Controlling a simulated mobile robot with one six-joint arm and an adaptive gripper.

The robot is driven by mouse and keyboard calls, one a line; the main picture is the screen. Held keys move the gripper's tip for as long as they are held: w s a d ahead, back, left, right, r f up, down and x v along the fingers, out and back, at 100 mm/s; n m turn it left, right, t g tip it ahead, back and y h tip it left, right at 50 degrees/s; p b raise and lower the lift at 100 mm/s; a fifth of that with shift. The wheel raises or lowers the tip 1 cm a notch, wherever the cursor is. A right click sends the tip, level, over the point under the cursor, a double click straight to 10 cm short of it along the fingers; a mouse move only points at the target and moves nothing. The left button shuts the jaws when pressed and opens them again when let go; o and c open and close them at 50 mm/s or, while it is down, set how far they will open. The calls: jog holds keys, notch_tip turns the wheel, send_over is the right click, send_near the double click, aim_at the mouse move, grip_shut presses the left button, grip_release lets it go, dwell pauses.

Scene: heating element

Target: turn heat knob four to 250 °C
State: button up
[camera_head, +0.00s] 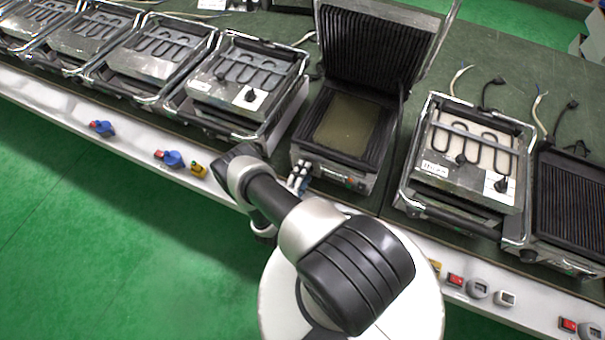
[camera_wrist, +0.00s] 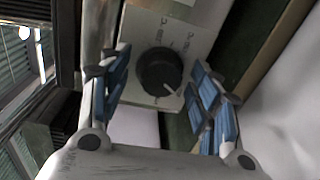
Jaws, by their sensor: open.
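A round black knob (camera_wrist: 160,72) with a white pointer line sits on a light metal plate (camera_wrist: 188,38) with printed markings in the wrist view. The pointer aims toward the lower right. The markings are too blurred to read as temperatures. My gripper (camera_wrist: 160,90) is open, with one blue-padded finger on each side of the knob and a gap showing on both sides. In the head view my gripper (camera_head: 300,178) is at the front of the open grill (camera_head: 362,160), partly hidden by my arm. I cannot tell the knob's number.
Heating-element units (camera_head: 237,88) stand in a row to the left on the green bench. Another unit (camera_head: 465,158) and a ribbed grill (camera_head: 575,205) stand to the right. Blue plugs (camera_head: 173,159) and red switches (camera_head: 455,280) line the bench's white front edge. Green floor is free at the lower left.

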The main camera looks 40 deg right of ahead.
jog(key=v, duration=1.2)
jog(key=shift+w, duration=0.15)
dwell(0.5)
